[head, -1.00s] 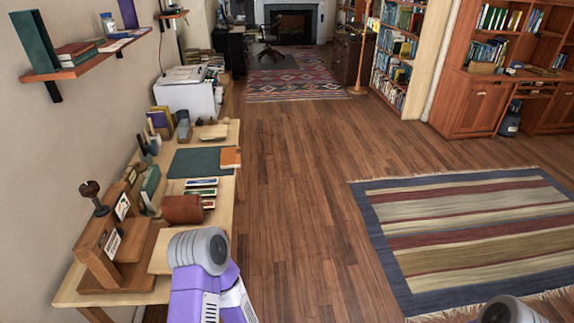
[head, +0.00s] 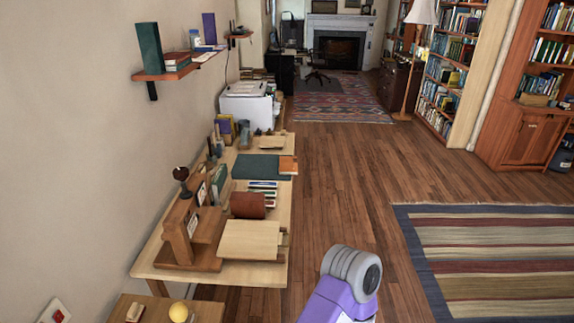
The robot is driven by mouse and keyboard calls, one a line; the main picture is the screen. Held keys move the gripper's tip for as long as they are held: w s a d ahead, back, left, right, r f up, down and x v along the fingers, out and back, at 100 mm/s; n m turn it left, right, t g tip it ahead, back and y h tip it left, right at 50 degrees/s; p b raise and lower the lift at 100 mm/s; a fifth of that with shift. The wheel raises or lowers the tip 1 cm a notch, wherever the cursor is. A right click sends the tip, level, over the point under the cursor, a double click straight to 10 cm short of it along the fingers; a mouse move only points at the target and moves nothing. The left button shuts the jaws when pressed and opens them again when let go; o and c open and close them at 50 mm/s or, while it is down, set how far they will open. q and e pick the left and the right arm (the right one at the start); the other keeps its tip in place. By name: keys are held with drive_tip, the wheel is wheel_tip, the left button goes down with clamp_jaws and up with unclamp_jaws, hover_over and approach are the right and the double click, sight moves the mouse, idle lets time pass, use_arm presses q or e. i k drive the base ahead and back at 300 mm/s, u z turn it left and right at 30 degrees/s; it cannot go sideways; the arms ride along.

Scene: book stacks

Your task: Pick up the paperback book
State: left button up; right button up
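I cannot tell for certain which book is the paperback. An orange-brown flat book or block (head: 288,165) lies at the right edge of the wooden worktable (head: 165,262), beside a dark green mat (head: 255,167). A green book (head: 219,175) leans among items at the table's left side. On the wall shelf (head: 183,72) are a tall dark green book (head: 150,48), a tall purple book (head: 209,28) and low stacked books (head: 177,62). One purple and grey arm of mine rises at the bottom middle. Neither gripper shows.
A brown wooden press-like frame (head: 193,230) and a pale board (head: 250,240) sit on the table's near end. A smaller table (head: 205,312) with a yellow ball (head: 179,312) is at the bottom left. Wooden floor (head: 345,190) is open right of the table, before a striped rug (head: 490,255).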

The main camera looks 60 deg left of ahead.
sight(288, 166)
drive_tip(key=u, duration=0.5)
drive_tip(key=i, duration=2.25)
drive_tip(key=u, duration=1.25)
drive_tip(key=i, duration=1.35)
drive_tip(key=u, duration=1.85)
drive_tip(key=i, duration=0.55)
drive_tip(key=u, duration=0.45)
